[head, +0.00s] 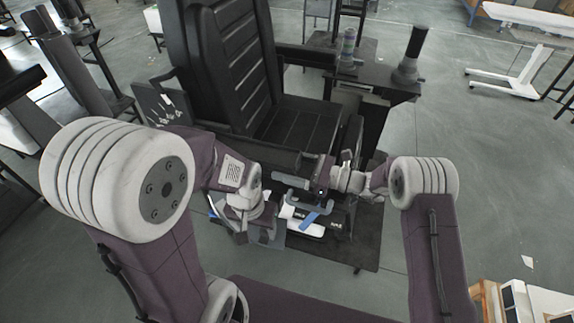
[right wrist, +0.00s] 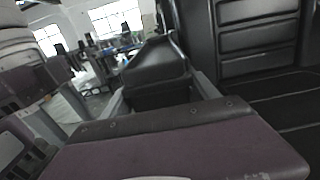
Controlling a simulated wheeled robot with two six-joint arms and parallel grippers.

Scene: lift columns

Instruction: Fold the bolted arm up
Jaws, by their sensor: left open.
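A black padded chair (head: 292,122) stands before me, its tall backrest at the upper left. One dark arm of the chair (head: 304,56) extends level from the backrest's right side. A dark panel with pale labels (head: 160,105) is at the chair's left. I cannot tell which part is the bolted arm. My left gripper (head: 242,226) is open, low in front of the seat. My right gripper (head: 308,193) is slightly higher and to its right; its jaws are too small to read. The right wrist view shows a black pad (right wrist: 155,72) beside the ribbed backrest (right wrist: 258,42); no fingertips show there.
White and blue items (head: 306,222) lie low by the grippers on a dark mat (head: 362,245). A dark side table (head: 375,85) holds a striped cylinder (head: 348,48) and a dark-topped device (head: 411,60).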

